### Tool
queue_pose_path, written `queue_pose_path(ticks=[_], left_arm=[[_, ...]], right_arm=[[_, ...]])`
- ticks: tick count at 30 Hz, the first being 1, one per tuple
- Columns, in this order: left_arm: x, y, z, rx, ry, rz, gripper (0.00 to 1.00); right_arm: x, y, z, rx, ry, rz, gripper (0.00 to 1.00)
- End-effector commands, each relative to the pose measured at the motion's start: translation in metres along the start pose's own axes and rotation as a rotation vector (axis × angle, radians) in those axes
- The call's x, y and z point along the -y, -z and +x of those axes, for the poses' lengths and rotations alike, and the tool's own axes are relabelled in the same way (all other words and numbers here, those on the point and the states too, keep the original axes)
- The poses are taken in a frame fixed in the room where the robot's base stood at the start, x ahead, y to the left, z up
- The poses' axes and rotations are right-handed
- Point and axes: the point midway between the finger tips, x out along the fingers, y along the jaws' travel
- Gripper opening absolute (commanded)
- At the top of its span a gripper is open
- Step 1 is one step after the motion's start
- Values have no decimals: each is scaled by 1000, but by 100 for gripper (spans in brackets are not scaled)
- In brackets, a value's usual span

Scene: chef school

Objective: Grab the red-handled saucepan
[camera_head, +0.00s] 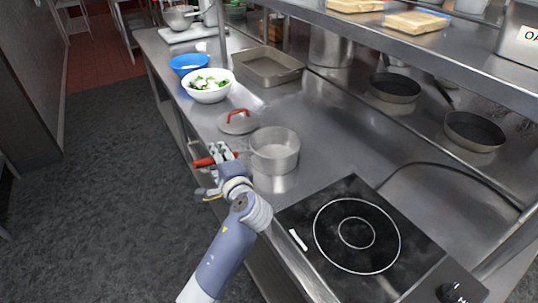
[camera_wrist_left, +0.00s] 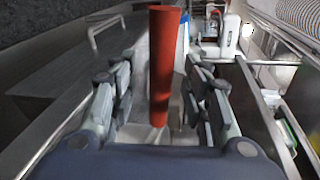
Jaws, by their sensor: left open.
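The steel saucepan (camera_head: 275,158) stands upright on the counter beside the cooktop. Its red handle (camera_head: 203,162) points left past the counter's front edge. My left gripper (camera_head: 219,155) is at the handle and partly hides it in the head view. In the left wrist view the red handle (camera_wrist_left: 162,70) stands between the two open fingers (camera_wrist_left: 162,95), with gaps visible on both sides. The pan's body cannot be made out in the wrist view. My right gripper is not in view.
A lid with a red grip (camera_head: 238,122) lies just behind the saucepan. A white bowl of greens (camera_head: 208,95), a blue bowl (camera_head: 187,69) and a baking tray (camera_head: 268,75) stand farther back.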

Motion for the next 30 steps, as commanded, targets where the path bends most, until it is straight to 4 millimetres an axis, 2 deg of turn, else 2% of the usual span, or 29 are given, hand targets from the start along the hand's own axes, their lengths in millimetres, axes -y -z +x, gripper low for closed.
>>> queue_pose_path(ticks=[8, 13, 14, 24, 26, 30], left_arm=[[0, 0, 3, -1, 0, -1, 41], [0, 0, 3, -1, 0, -1, 2], [0, 0, 2, -1, 0, -1, 0], [4, 0, 2, -2, 3, -5, 0], [9, 0, 1, -2, 4, -8, 0], [32, -3, -4, -3, 7, -11, 0]], right_arm=[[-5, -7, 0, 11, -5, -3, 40], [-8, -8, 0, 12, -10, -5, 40], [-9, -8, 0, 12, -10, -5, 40], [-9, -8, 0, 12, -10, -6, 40], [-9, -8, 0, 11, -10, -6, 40], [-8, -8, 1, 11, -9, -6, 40]])
